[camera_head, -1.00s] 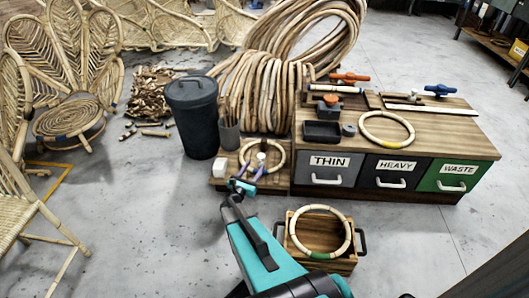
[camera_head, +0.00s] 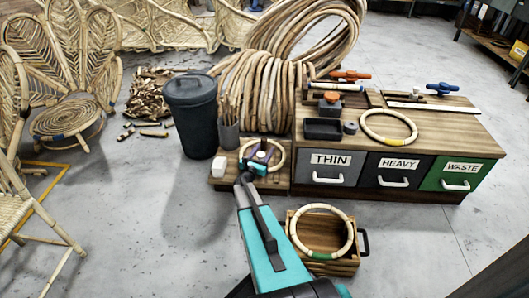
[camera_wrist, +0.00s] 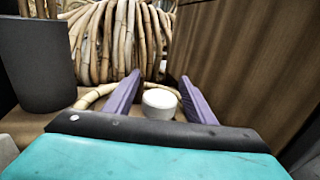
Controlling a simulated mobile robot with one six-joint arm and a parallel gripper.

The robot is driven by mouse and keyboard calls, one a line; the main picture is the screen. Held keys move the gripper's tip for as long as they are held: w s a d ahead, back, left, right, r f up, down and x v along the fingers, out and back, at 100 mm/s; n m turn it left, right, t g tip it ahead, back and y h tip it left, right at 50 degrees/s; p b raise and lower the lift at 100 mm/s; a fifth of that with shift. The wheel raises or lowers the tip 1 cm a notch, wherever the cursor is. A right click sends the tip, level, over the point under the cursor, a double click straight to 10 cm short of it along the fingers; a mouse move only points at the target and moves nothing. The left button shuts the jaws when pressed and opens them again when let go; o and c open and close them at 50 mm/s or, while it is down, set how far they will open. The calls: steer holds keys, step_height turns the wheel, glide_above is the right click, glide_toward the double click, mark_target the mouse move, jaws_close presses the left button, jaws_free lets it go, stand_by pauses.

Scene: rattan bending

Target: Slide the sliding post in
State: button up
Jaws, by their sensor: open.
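A short white post (camera_wrist: 160,102) stands on the low wooden board (camera_head: 222,183), beside the workbench. I take it to be the sliding post. My gripper (camera_head: 262,154) is over that board. In the wrist view its purple fingers (camera_wrist: 158,90) are open, one on each side of the white post. A gap shows on each side, and I see no clear contact. A rattan ring (camera_head: 281,157) lies on the board around this spot; its near part is hidden by my gripper. The ring also shows in the wrist view (camera_wrist: 92,97), behind the fingers.
A dark cup of sticks (camera_head: 228,134) stands left of my gripper, and the workbench side (camera_wrist: 245,70) rises close on the right. Thick rattan coils (camera_head: 262,90) are behind. A crate (camera_head: 345,262) with another ring is in front.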

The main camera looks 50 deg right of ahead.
mark_target(266, 140)
steer(key=shift+w+d, duration=0.15)
steer(key=shift+d, duration=0.2)
jaws_close()
steer(key=w+d+p, duration=0.1)
steer(key=w+d, duration=0.5)
steer(key=d, duration=0.2)
steer(key=shift+w+d, duration=0.3)
stand_by(0.3)
jaws_free()
steer(key=shift+w, duration=0.1)
steer(key=shift+a, duration=0.2)
